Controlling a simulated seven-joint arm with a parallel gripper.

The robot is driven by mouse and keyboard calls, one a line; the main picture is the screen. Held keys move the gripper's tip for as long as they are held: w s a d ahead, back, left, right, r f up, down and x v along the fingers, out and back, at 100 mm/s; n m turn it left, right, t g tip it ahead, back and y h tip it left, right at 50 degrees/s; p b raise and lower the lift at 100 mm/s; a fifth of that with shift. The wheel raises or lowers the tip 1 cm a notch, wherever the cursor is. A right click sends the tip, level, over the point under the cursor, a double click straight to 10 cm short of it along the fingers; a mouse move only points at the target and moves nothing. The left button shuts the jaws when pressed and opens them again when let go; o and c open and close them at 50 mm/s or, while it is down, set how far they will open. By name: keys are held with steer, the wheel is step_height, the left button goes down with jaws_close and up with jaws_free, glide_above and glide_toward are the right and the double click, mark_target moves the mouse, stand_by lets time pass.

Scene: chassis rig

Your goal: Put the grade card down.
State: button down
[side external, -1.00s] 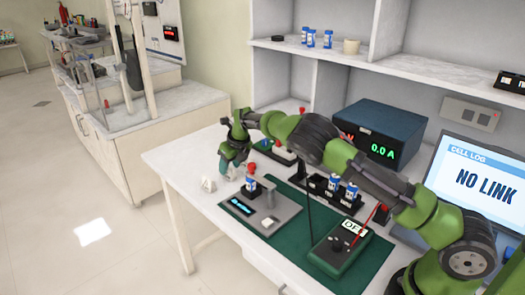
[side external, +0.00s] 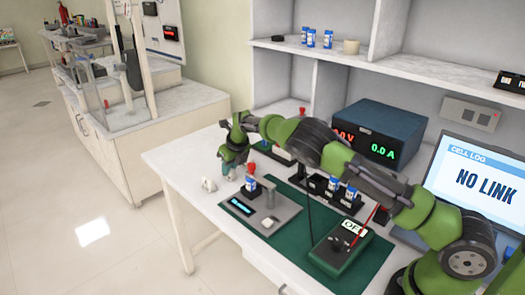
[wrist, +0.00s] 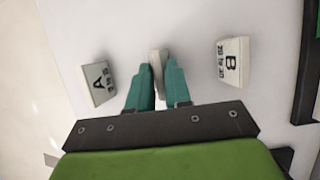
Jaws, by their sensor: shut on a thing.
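My gripper (wrist: 157,88) has teal fingers closed on a thin white grade card (wrist: 157,62), seen nearly edge-on in the wrist view. The card's face and any letter on it are hidden. A white card marked A (wrist: 98,84) is to the left of the fingers, and one marked B (wrist: 231,62) is to the right, both apart from the gripper. In the side view my gripper (side external: 229,168) is low over the white bench near its left end, behind a small white card (side external: 208,185). I cannot tell whether the held card touches the bench.
A grey tester (side external: 262,213) with a blue display and a red-topped cell stands close to the gripper on a green mat (side external: 300,250). A cell rack (side external: 322,188), a meter marked OFF (side external: 337,248) and a power supply (side external: 378,130) stand further right.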

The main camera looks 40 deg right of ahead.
step_height(320, 180, up, 13)
steer(key=s+d+r, duration=0.4)
steer(key=s, duration=0.2)
steer(key=s+a+f+n+g+y, duration=0.1)
steer(key=s+f+n+y, duration=0.1)
steer(key=s+n, duration=0.55)
steer(key=s+a+f+n+g+y, duration=0.1)
steer(key=s+a+f+n+g, duration=0.3)
steer(key=s, duration=0.7)
steer(key=s+d+f+n+t+y, duration=0.1)
steer(key=s+n+y, duration=0.1)
steer(key=s+n, duration=0.6)
steer(key=shift+m, duration=0.75)
steer(key=f, duration=0.9)
steer(key=shift+s+d+f, duration=0.1)
steer(key=shift+s+f, duration=0.1)
steer(key=shift+f, duration=0.05)
steer(key=c, duration=1.1)
jaws_free()
steer(key=shift+f, duration=0.1)
steer(key=shift+o, duration=0.2)
